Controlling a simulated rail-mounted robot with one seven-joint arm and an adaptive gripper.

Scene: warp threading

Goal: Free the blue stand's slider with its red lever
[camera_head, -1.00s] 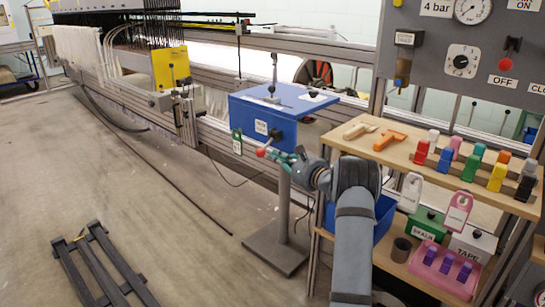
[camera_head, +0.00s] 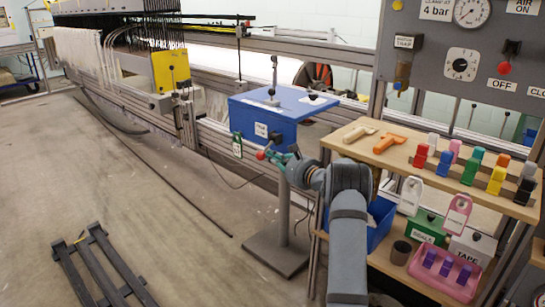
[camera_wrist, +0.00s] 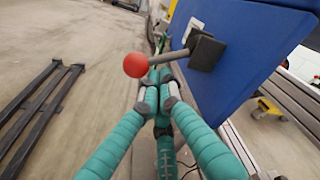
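The blue stand (camera_head: 262,118) is a blue box on a grey post, left of the shelf. Its lever, a metal rod with a red ball (camera_head: 261,155), sticks out from a dark block on the near face; the ball is large in the wrist view (camera_wrist: 137,65). A thin upright metal rod (camera_head: 274,78) rises from the stand's top; I cannot tell whether it is the slider. My gripper (camera_head: 275,156) is beside the lever. In the wrist view its teal fingers (camera_wrist: 161,78) come together just below the lever rod, right of the ball, with nothing visibly held between them. Contact is unclear.
A wooden shelf (camera_head: 408,160) with coloured clips and two T-shaped tools stands to the right. A loom with metal rails (camera_head: 215,130) runs behind the stand. A black slatted frame (camera_head: 98,268) lies on the floor at left, with open floor around it.

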